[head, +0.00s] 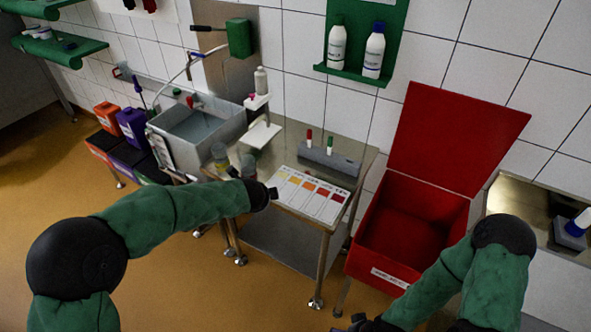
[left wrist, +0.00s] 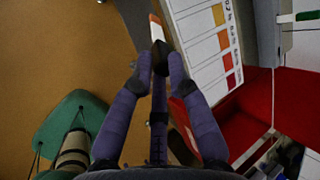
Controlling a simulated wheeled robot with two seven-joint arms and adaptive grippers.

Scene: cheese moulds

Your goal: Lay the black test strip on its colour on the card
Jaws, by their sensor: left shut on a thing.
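The colour card (head: 308,194) lies on the steel table, with a row of patches from pale yellow through orange to red. It also shows in the left wrist view (left wrist: 203,40). My left gripper (head: 270,192) is beside the card's left end. In the left wrist view my left gripper (left wrist: 161,64) is shut on the black end of the test strip (left wrist: 155,34). The strip's free part is white with an orange tip, beside the card's edge and apart from the patches. My right gripper (head: 362,325) is at the bottom edge, mostly cut off.
A red open-lidded bin (head: 408,225) stands right of the table. A grey holder (head: 328,160) with red- and green-capped items is behind the card. A sink (head: 200,125) is at the left, and jars (head: 220,157) stand near my left forearm.

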